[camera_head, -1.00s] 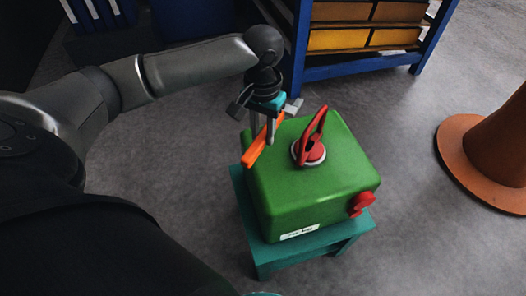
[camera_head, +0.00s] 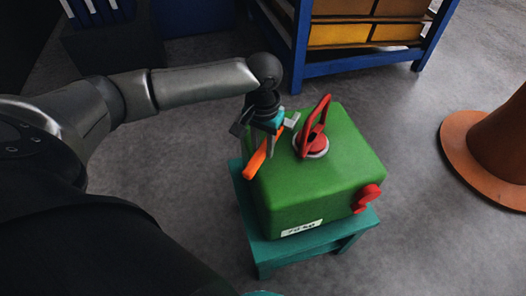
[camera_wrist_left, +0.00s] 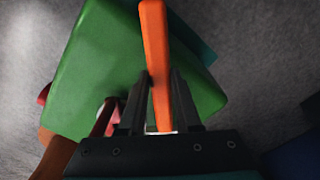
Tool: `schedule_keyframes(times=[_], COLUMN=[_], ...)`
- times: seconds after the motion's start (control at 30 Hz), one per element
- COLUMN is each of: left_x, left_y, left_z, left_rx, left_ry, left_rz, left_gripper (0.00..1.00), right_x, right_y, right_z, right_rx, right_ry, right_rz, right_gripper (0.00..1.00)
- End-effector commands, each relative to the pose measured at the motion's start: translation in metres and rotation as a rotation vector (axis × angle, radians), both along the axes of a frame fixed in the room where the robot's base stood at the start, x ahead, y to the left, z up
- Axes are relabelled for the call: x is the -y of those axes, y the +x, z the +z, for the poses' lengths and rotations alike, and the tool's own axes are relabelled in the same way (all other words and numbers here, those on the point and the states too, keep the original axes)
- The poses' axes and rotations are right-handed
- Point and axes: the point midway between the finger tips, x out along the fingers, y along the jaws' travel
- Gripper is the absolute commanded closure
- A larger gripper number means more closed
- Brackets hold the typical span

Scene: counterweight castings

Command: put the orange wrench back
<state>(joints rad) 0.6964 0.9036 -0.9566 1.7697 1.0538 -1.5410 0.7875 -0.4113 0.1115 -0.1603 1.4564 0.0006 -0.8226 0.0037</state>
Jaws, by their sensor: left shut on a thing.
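The orange wrench (camera_head: 256,162) is in my left gripper (camera_head: 262,148), at the left edge of the green casting. In the left wrist view the wrench (camera_wrist_left: 155,45) stands between the two dark fingers of the left gripper (camera_wrist_left: 160,95), its long end pointing away from the palm. Its other end is hidden by the gripper. The wrench overlaps the casting in both views; I cannot tell whether it touches it. My right gripper is in neither view.
The green casting (camera_head: 320,185) has a red handle (camera_head: 316,130) and a red knob (camera_head: 367,198), and sits on a teal stand (camera_head: 300,250). A blue rack (camera_head: 345,66) with yellow bins stands behind. An orange-brown cone-like object (camera_head: 485,160) is at the right. Grey floor is clear between.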

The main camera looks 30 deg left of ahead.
Motion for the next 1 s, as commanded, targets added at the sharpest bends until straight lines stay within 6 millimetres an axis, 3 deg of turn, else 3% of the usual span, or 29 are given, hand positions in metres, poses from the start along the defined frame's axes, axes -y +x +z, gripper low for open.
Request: schedule_keyframes(times=[0.3, 0.8, 0.83, 1.0], left_x=[0.000, 0.000, 0.000, 0.000], left_y=[0.000, 0.000, 0.000, 0.000], left_z=[-0.027, -0.030, -0.031, -0.031], left_rx=[0.002, 0.001, 0.000, 0.000], left_ry=[0.000, -0.001, -0.001, 0.000], left_rz=[0.000, 0.000, 0.000, 0.000], left_gripper=[1.00, 1.00, 0.65, 0.46], right_x=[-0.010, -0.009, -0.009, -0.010], right_y=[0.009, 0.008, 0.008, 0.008], right_z=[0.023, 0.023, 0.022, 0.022], right_rx=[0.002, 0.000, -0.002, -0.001], right_ry=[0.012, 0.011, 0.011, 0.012], right_rz=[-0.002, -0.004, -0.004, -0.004], right_gripper=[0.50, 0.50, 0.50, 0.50])
